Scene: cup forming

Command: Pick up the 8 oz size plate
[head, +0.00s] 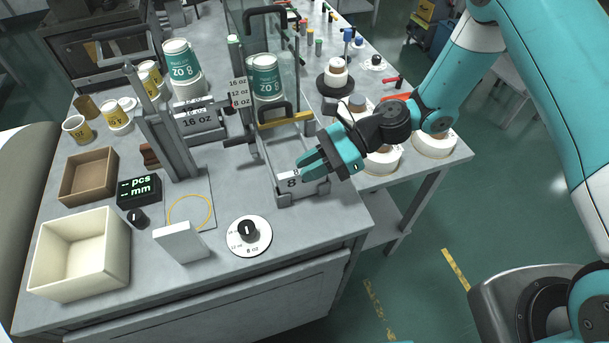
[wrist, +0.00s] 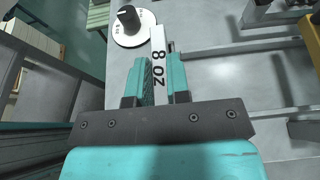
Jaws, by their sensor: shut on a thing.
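The 8 oz size plate (head: 289,179) is a small white plate with black lettering at the front end of a grey slotted fixture. Its "8 oz" label faces up in the wrist view (wrist: 158,45). My gripper (head: 315,166) comes in from the right and is shut on the plate. In the wrist view my gripper's teal fingers (wrist: 157,80) lie on both sides of the plate, pressing it between them. The fingers hide part of the plate in the head view. I cannot tell whether the plate still touches the fixture.
A 16 oz plate (head: 197,118) sits further left. White rolls (head: 434,143) on the right lie near my arm. The table's front right is clear.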

